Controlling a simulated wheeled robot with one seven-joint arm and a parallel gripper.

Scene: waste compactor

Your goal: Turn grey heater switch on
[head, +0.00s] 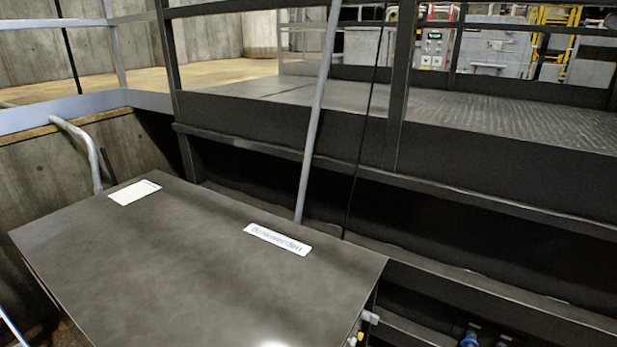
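No grey heater switch can be made out for certain. A large dark grey cabinet (190,265) with a flat top fills the lower left. At its right edge small grey and yellow fittings (370,318) stick out, partly cut off by the lower frame edge; I cannot tell whether one is the switch. A control panel (432,48) with small coloured buttons stands far back, beyond the railing, too small to read. My gripper is not in view.
Dark metal railings and a raised platform (520,115) run behind the cabinet. A grey pipe (317,115) rises behind the cabinet's top. A bent grey pipe (85,145) stands at its left. Blue connectors (469,339) sit low at the right. A concrete wall stands left.

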